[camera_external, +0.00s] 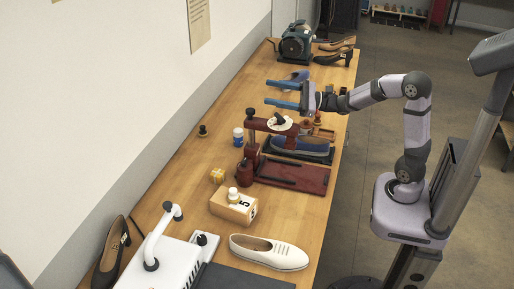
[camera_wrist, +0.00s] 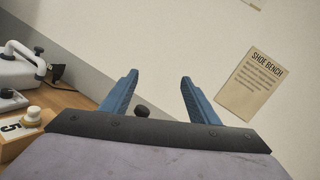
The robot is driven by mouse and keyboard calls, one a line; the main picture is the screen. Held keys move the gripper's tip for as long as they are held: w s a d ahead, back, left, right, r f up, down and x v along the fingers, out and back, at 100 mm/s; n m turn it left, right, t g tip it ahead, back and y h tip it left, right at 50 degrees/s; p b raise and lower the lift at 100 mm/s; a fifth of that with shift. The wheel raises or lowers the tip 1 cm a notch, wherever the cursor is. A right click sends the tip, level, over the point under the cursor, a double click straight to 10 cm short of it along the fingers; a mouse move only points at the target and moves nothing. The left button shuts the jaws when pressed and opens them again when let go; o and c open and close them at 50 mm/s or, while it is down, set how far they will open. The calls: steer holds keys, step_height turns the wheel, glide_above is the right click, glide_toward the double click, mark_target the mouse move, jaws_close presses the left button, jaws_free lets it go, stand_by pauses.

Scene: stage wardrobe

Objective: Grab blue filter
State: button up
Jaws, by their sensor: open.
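My gripper (camera_external: 268,92) is open, its two blue fingers pointing left over the workbench. In the wrist view the open gripper (camera_wrist: 159,76) has only the wall between its fingertips. I cannot make out a thing that is clearly a blue filter. My gripper is apart from the bottle.
The workbench (camera_external: 196,155) runs along the wall. The dark red press (camera_external: 291,173) stands below my gripper in the picture. A motor (camera_external: 297,43) stands at the far end.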

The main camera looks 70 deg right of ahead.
steer(key=w+d+f+m+g+h+b, duration=0.2)
steer(key=w+d+f+m+h, duration=0.1)
steer(key=d+f, duration=0.4)
steer(key=w+d+f+m+g+h+b, duration=0.25)
steer(key=d+f, duration=0.25)
steer(key=f, duration=0.4)
steer(key=m+g+b, duration=0.1)
steer(key=m+b, duration=0.2)
glide_toward(238, 137)
steer(key=shift+w+d+f+n+h, duration=0.2)
steer(key=shift+d+f+n+h, duration=0.05)
steer(key=shift+d+f, duration=0.65)
steer(key=shift+p+x, duration=0.45)
steer(key=shift+x, duration=0.6)
steer(key=shift+w, duration=0.15)
steer(key=p+x, duration=0.1)
steer(key=x, duration=0.2)
steer(key=shift+w+p, duration=0.1)
steer(key=shift+p, duration=0.25)
steer(key=shift+x, duration=0.85)
steer(key=shift+f, duration=0.1)
